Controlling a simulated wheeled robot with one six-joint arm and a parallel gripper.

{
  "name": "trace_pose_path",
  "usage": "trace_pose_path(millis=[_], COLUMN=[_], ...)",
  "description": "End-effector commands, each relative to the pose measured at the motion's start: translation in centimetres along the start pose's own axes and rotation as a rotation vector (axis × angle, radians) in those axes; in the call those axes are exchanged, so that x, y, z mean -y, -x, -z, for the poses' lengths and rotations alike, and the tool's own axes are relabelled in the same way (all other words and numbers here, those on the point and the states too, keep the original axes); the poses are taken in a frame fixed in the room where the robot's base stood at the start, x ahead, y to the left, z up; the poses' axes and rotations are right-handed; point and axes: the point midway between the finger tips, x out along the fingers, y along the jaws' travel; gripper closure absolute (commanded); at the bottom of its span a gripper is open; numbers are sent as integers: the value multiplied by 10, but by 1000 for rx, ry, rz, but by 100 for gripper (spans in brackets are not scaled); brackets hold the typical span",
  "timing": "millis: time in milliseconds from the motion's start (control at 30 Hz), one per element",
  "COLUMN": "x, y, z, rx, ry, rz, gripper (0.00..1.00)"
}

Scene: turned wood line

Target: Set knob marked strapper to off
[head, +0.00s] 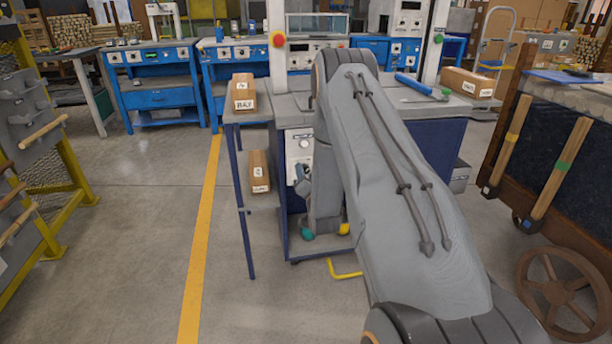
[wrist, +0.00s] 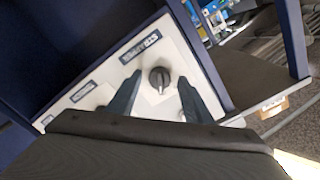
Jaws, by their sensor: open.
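A dark round knob (wrist: 159,78) sits on a white panel (wrist: 150,105) in the wrist view. The label (wrist: 140,46) beside it is tilted and seems to read strapper. A light pointer mark shows on the knob, but I cannot tell its setting. My gripper (wrist: 160,92) is open, with one dark finger on each side of the knob. I cannot tell whether the fingers touch it. In the head view the white panel (head: 299,146) is on the front of the blue workstation, and my arm hides much of it.
A second label (wrist: 83,92) is on the same panel. Floor to the left is clear.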

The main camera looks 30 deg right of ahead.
Motion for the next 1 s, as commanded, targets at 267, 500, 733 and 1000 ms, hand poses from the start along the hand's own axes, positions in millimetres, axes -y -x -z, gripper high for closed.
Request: trace_pose_path(millis=[267, 500, 733, 1000], x=[0, 0, 0, 0], y=[-4, -4, -4, -4], z=[0, 0, 0, 0], rx=[1, 1, 1, 1], ry=[0, 0, 7, 94], rz=[-1, -1, -1, -1], gripper=[54, 84, 95, 95])
